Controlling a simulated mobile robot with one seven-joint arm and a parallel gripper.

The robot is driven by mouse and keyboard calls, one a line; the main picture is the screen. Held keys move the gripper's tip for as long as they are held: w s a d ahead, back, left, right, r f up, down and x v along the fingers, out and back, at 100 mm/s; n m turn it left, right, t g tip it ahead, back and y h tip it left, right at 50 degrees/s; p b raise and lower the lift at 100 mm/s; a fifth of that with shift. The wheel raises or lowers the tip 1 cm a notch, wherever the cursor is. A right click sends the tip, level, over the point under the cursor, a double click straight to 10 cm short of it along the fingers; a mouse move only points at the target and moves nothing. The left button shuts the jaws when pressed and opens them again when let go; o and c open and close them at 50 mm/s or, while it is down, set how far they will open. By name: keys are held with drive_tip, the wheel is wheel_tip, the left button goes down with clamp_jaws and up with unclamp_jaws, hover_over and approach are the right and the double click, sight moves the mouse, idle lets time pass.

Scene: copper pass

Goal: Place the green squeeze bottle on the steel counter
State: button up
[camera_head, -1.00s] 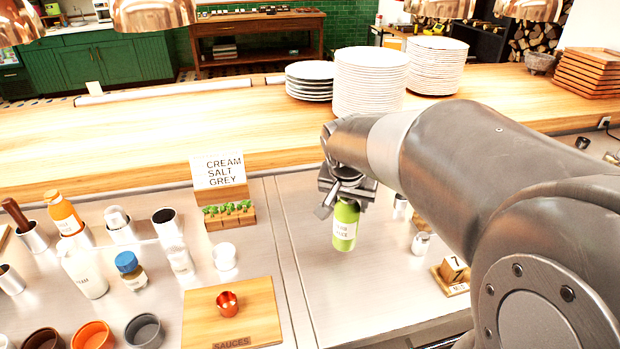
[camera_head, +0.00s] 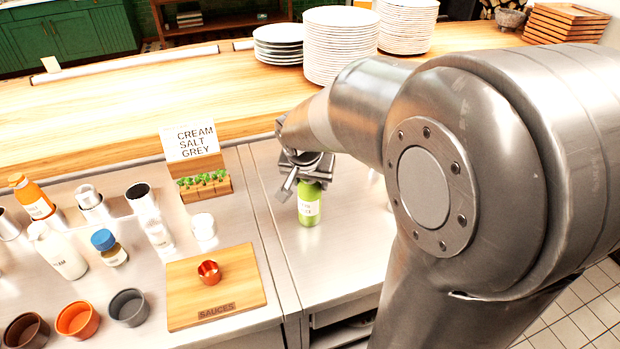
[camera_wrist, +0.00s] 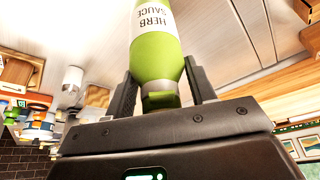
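The green squeeze bottle (camera_head: 309,205) is upright over the right-hand part of the steel counter (camera_head: 345,255). It also shows in the wrist view (camera_wrist: 157,50), with a white label reading "HERB SAUCE". My gripper (camera_head: 306,178) is above the bottle and around its top end.
Left of the seam stand a wooden "SAUCES" board (camera_head: 185,290) with a copper cup (camera_head: 209,272), a sign card (camera_head: 193,142), a blue-capped jar (camera_head: 110,248) and several bottles and bowls. Plate stacks (camera_head: 340,45) stand on the wooden ledge. Bare steel surrounds the bottle.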

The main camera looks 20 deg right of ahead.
drive_tip(key=o, duration=0.4)
drive_tip(key=shift+r, duration=0.1)
drive_tip(key=v, duration=1.1)
drive_tip(key=s+n, duration=0.2)
drive_tip(key=s, duration=0.3)
drive_tip(key=s+a+n+t+y, duration=0.1)
drive_tip(key=s+n, duration=0.1)
drive_tip(key=s, duration=0.3)
drive_tip(key=s+a+f+n+y, duration=0.1)
drive_tip(key=s+n, duration=0.1)
drive_tip(key=s, duration=0.4)
drive_tip(key=shift+a+f+t, duration=0.1)
drive_tip(key=shift+t, duration=0.2)
drive_tip(key=shift+o, duration=0.5)
